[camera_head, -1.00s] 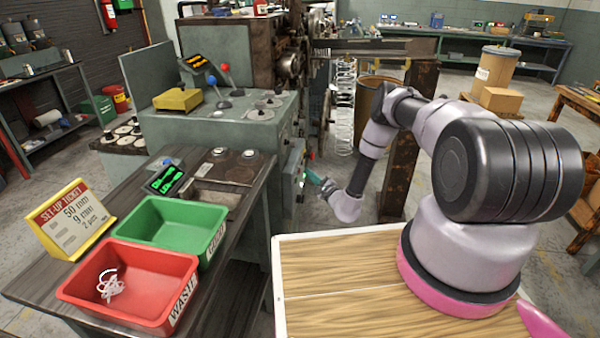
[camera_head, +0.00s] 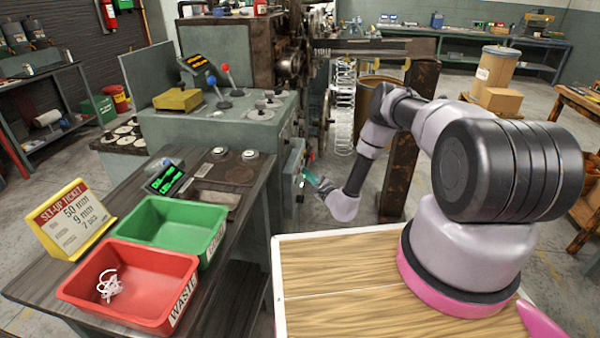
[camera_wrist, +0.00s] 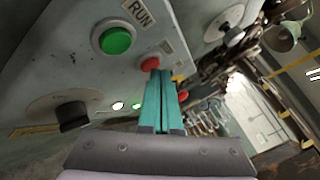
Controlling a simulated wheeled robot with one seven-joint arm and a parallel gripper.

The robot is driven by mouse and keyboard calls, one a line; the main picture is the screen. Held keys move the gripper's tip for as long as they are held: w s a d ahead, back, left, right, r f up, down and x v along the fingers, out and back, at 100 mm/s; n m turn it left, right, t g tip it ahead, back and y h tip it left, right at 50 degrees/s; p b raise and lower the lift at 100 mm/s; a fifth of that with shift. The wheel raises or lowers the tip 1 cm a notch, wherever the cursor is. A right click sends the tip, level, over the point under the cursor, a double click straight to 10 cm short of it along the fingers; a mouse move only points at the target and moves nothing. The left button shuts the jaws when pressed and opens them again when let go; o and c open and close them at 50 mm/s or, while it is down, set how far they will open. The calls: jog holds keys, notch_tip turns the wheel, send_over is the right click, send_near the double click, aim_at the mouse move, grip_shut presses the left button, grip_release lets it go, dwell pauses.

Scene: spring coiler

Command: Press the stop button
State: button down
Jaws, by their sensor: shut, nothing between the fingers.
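The red button (camera_wrist: 150,63) sits on the grey control panel, beside the larger green button (camera_wrist: 116,40) under a RUN label, in the wrist view. A small label near the red button is too blurred to read. My gripper (camera_wrist: 160,76) has teal fingers, shut together and empty. Their tips are right at the red button and hide its lower edge; I cannot tell whether they touch it. In the head view my gripper (camera_head: 306,177) is at the side of the machine's panel, where the button cannot be made out.
The panel also carries a black knob (camera_wrist: 72,115), small lit lamps (camera_wrist: 118,106) and another red part (camera_wrist: 183,96). In the head view, a bench with a red bin (camera_head: 130,285) and green bin (camera_head: 170,228) stands left of my arm. A coiled spring (camera_head: 344,85) hangs behind.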

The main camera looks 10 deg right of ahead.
jog(key=shift+a, duration=0.25)
dwell(0.3)
jog(key=shift+s+d, duration=0.2)
jog(key=shift+d, duration=0.55)
jog(key=shift+d, duration=0.15)
jog(key=d, duration=0.1)
jog(key=s+d, duration=0.1)
jog(key=d, duration=0.2)
jog(key=shift+s+d, duration=0.25)
dwell(0.4)
